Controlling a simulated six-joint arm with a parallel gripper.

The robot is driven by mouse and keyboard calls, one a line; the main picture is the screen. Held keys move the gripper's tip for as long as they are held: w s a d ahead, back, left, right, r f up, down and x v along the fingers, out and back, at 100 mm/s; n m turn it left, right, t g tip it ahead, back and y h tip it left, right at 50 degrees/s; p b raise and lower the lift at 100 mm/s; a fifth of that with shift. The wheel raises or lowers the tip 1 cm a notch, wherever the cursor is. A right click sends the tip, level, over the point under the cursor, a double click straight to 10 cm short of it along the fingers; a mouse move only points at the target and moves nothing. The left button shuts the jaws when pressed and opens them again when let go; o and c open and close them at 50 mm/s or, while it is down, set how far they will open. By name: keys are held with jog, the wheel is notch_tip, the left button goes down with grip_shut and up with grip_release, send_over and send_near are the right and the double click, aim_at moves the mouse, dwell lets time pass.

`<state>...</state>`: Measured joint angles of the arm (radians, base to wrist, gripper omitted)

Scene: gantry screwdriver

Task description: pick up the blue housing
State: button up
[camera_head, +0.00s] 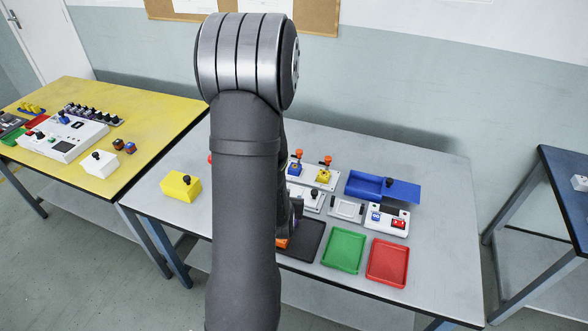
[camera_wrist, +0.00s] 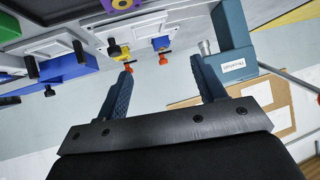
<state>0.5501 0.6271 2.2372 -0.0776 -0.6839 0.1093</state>
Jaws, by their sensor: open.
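The blue housing (camera_head: 294,169) is a small blue block with a dark knob on top. It sits beside a yellow housing (camera_head: 324,176) in a light fixture with orange-red clamps, at the back middle of the grey table. In the wrist view the blue housing (camera_wrist: 160,43) appears upside down, between and beyond my fingertips, with the yellow housing (camera_wrist: 118,50) to its left. My gripper (camera_wrist: 161,68) is open, its two fingers wide apart with nothing between them, and is apart from the housing. In the head view my arm hides most of my gripper.
A long blue tray (camera_head: 365,184), a white box with switches (camera_head: 386,220), a green tray (camera_head: 343,251), a red tray (camera_head: 388,262) and a dark tray (camera_head: 306,240) lie around. A yellow box (camera_head: 180,186) stands left.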

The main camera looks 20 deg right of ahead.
jog(key=w+d+m+g+y, duration=0.1)
jog(key=w+d+g, duration=0.3)
jog(key=w, duration=0.5)
jog(key=m+g+y, duration=0.1)
jog(key=g, duration=0.2)
send_near(295, 165)
jog(key=x, duration=0.8)
jog(key=shift+d+f, duration=0.15)
jog(key=shift+f, duration=0.25)
jog(key=shift+c, duration=0.4)
jog(key=c, duration=1.1)
